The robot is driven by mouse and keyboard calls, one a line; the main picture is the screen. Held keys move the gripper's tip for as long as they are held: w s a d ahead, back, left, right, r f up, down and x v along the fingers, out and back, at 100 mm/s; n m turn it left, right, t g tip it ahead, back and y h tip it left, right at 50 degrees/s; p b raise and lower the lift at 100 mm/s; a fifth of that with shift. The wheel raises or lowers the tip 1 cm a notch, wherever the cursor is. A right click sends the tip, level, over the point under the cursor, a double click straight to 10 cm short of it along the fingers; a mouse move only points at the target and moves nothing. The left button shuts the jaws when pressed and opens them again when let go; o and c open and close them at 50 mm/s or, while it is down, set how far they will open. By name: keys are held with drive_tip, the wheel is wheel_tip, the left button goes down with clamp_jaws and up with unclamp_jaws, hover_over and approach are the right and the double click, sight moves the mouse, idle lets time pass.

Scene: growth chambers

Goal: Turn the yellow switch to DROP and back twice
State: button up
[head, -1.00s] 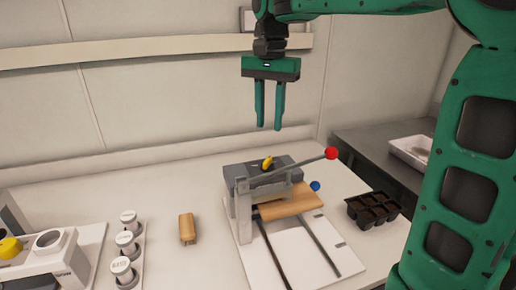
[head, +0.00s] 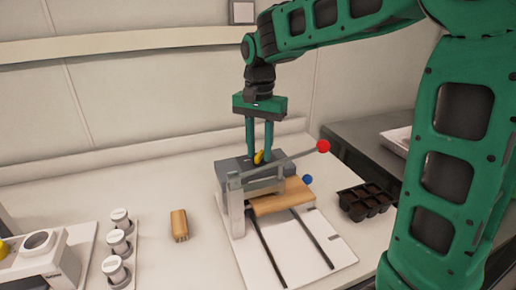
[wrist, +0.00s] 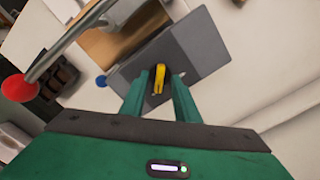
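The yellow switch (head: 259,157) sits on top of the grey box (head: 232,167) of a press-like device. It also shows in the wrist view (wrist: 159,78), between my fingertips. My gripper (head: 259,152) points down over the grey box, with its fingers on either side of the switch. In the wrist view my gripper (wrist: 158,90) shows gaps between the fingers and the switch, so it looks open. I cannot read any DROP label.
A lever with a red knob (head: 323,146) rises just right of my gripper. A blue knob (head: 308,179) and a wooden block (head: 280,198) are below it. A loose wooden piece (head: 179,225), white-lidded jars (head: 119,243) and a black cell tray (head: 366,202) stand around the device.

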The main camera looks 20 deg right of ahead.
clamp_jaws()
drive_tip(key=shift+n, duration=0.3)
drive_tip(key=n, duration=0.2)
drive_tip(key=shift+n, duration=0.3)
drive_tip(key=n, duration=0.3)
drive_tip(key=shift+r+n, duration=0.1)
drive_tip(key=shift+n, duration=0.2)
drive_tip(key=n, duration=1.1)
drive_tip(key=shift+w, duration=0.1)
